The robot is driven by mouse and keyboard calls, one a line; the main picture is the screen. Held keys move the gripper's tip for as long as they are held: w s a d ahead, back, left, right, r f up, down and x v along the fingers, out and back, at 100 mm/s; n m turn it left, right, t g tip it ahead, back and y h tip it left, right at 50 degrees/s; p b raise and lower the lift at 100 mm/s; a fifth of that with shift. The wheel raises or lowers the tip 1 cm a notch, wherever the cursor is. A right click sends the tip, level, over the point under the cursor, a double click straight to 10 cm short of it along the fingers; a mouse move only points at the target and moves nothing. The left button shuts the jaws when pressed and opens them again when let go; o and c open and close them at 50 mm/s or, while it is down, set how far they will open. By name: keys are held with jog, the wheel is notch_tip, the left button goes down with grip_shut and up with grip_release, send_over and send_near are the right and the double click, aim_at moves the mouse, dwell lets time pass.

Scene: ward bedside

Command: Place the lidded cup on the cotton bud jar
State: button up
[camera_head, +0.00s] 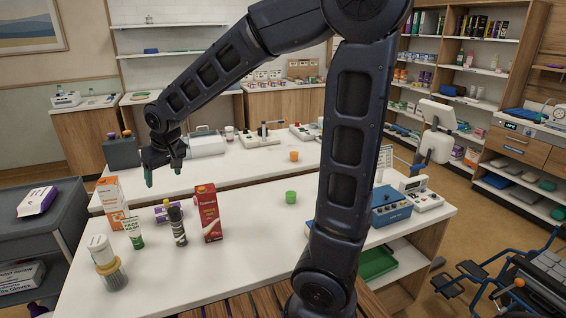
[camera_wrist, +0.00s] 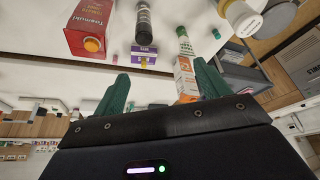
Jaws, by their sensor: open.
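The lidded cup (camera_head: 98,244) is white and stands at the front left of the near white table, on top of the cotton bud jar (camera_head: 115,281), which has a yellow lid. Cup and jar appear to touch. In the wrist view, the cup (camera_wrist: 245,20) shows at the top right, against the jar's yellow lid (camera_wrist: 226,6); most of the jar is cut off there. My gripper (camera_head: 163,171) is open and empty, above and behind them, with its green fingers (camera_wrist: 160,78) spread and nothing between them.
Near the jar stand a green-and-white tube (camera_head: 134,232), an orange-white carton (camera_head: 112,204), a dark bottle (camera_head: 178,226), a purple box (camera_head: 162,213) and a tall red carton (camera_head: 208,213). The table's front middle is clear.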

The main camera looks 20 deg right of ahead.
jog(key=s+d+r+m+h, duration=0.1)
jog(key=s+d+r, duration=0.1)
jog(key=d, duration=0.7)
jog(key=s+d+r+m, duration=0.1)
jog(key=d+r+m, duration=0.15)
jog(key=d, duration=0.65)
jog(key=s+d+m+h, duration=0.1)
jog(key=s+d+m, duration=0.1)
jog(key=s+d, duration=1)
jog(key=shift+d+m+t, duration=0.3)
jog(key=shift+d+m, duration=0.05)
jog(key=shift+d, duration=0.8)
